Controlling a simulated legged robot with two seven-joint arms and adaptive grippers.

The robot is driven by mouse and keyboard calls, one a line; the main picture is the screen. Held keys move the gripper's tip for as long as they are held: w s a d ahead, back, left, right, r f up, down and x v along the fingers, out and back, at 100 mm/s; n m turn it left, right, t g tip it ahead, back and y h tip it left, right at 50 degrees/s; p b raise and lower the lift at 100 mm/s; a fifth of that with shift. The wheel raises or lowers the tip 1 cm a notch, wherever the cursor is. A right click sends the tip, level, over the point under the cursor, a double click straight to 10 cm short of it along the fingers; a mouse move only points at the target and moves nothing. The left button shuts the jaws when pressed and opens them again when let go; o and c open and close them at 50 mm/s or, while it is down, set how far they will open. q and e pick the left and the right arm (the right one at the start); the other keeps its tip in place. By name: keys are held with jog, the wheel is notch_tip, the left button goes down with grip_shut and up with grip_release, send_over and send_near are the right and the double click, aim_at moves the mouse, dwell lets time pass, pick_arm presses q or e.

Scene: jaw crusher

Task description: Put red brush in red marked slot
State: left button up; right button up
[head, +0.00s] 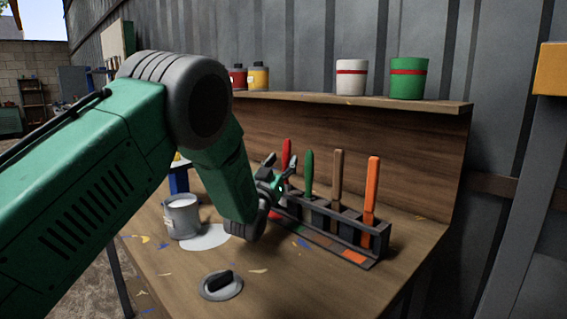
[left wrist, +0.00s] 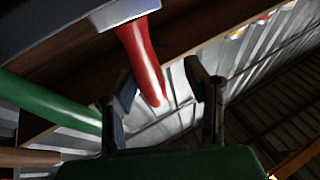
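The red brush (head: 286,152) stands upright at the left end of the dark brush rack (head: 345,228), its lower part hidden behind my gripper. A red patch (head: 275,215) shows low at that end of the rack; I cannot tell how the brush sits in the slot. My left gripper (head: 280,168) is at the red brush, fingers apart. In the left wrist view, the red handle (left wrist: 140,58) points between the two open fingers (left wrist: 160,100), nearer the left one, with a gap to the right one. My right gripper is not in view.
Green (head: 309,172), brown (head: 337,178) and orange (head: 371,190) brushes stand in the rack to the right. A grey paint can (head: 182,216) and a round lid (head: 220,286) are on the workbench (head: 300,285). A shelf behind holds white (head: 351,78) and green (head: 408,79) pots.

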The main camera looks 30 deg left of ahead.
pick_arm(q)
jog(key=shift+s+a+f, duration=0.1)
jog(key=s, duration=0.2)
jog(key=s+d, duration=0.1)
jog(key=shift+s+d+f+p, duration=0.1)
jog(key=shift+s+f+p, duration=0.2)
jog(key=shift+f+p, duration=0.1)
jog(key=s+p, duration=0.1)
jog(key=s, duration=1)
jog(key=shift+d, duration=0.25)
jog(key=shift+a, duration=0.25)
jog(key=shift+f, duration=0.1)
